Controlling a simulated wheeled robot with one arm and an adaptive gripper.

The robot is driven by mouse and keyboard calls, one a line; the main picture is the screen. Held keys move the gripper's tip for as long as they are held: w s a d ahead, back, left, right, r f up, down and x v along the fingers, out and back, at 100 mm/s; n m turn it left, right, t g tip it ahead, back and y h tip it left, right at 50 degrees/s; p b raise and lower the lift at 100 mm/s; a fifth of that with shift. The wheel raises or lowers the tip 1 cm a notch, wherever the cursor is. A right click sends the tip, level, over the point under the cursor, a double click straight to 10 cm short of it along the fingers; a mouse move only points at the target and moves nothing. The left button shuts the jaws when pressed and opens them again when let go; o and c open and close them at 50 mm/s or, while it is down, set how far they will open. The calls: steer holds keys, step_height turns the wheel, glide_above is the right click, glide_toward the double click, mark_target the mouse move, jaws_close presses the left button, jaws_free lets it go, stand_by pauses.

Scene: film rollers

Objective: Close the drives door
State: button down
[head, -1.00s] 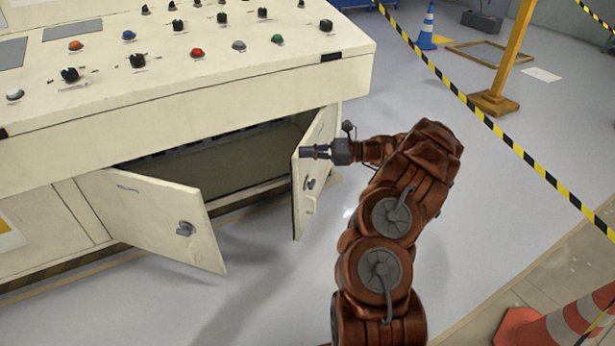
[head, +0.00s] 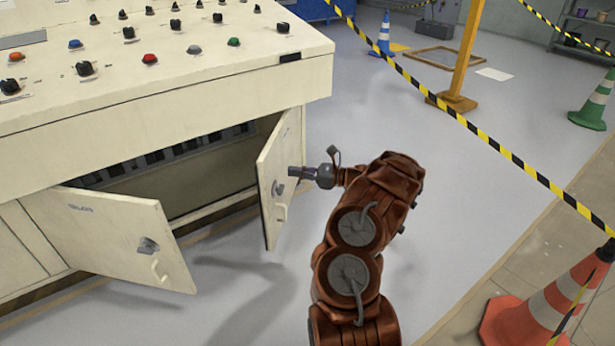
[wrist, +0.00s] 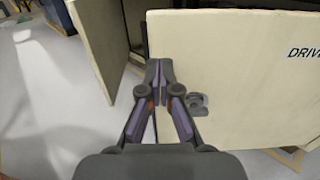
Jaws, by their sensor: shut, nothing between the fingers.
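The drives door (head: 285,150) is the right-hand cream cabinet door. It stands partly open, with a handle (head: 279,188) near its free edge. In the wrist view the same door (wrist: 250,95) fills the right side, with the letters "DRIV" and its handle (wrist: 198,104). My gripper (head: 292,171) is at the outer face, near the free edge and handle. In the wrist view its fingers (wrist: 159,68) are together and empty, overlapping the door's free edge. I cannot tell whether they touch it.
A second cabinet door (head: 110,235) stands open to the left. The control panel (head: 170,65) overhangs both doors. Hazard tape (head: 480,135) crosses on the right, with a cone (head: 545,305) at lower right. Floor (head: 450,200) right of the arm is clear.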

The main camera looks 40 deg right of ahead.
mark_target(265, 168)
steer(key=b+x, duration=0.2)
steer(key=x, duration=0.5)
steer(key=shift+w+a, duration=0.1)
